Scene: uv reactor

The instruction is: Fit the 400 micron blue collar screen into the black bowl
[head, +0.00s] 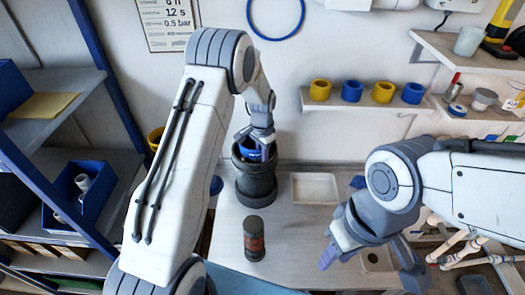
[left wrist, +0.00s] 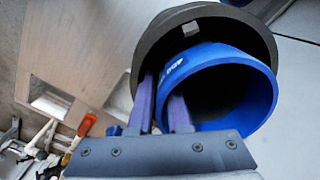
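The black bowl (head: 256,188) stands upright on the bench near the wall. The blue collar screen (head: 249,154), marked 400, shows at its mouth. In the left wrist view the blue collar screen (left wrist: 235,62) overlaps the rim of the black bowl (left wrist: 150,48), off-centre; how deep it sits I cannot tell. My left gripper (head: 262,153) is over the bowl's mouth. In the left wrist view its purple fingers (left wrist: 162,108) lie on either side of the collar's wall, shut on it. My right gripper (head: 372,268) is open and empty over the right front of the bench.
A dark cylinder with a reddish band (head: 254,240) stands in front of the bowl. A shallow pale tray (head: 315,188) lies to its right. Yellow and blue collars (head: 351,91) line the wall shelf. A blue bin (head: 88,190) sits on the left rack.

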